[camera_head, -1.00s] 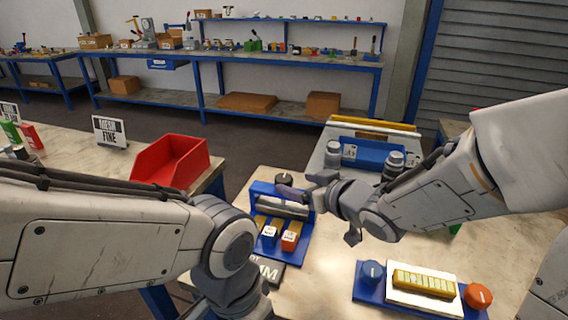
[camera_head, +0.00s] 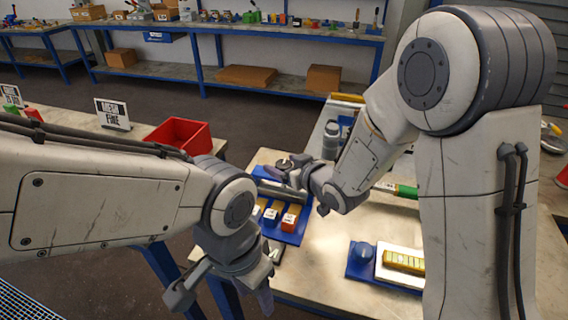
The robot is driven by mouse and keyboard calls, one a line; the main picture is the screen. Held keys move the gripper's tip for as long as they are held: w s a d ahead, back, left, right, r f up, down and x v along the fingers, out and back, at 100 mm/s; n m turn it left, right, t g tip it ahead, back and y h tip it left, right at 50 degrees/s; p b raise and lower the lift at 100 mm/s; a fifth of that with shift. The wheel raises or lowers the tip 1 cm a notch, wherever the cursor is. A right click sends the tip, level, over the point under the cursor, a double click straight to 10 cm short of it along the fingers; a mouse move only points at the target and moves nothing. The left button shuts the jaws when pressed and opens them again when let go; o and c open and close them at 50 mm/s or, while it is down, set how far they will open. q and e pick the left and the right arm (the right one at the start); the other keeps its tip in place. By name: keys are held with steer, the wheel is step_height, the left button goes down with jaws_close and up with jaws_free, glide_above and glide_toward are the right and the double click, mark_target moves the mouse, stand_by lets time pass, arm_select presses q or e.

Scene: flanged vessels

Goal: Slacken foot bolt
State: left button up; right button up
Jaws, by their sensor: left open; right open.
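A grey flanged vessel (camera_head: 331,140) stands at the back of the bench; the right arm hides part of what is beside it. My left gripper (camera_head: 224,292) is open and empty, low in front of the bench's left edge. I cannot make out a foot bolt.
A blue tray (camera_head: 358,275) with a blue knob and a yellow strip lies at the front right, partly behind my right arm. A red bin (camera_head: 180,135) stands on the left table. The bench between fixture and tray is clear.

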steer(key=shift+c, duration=0.3)
jaws_close()
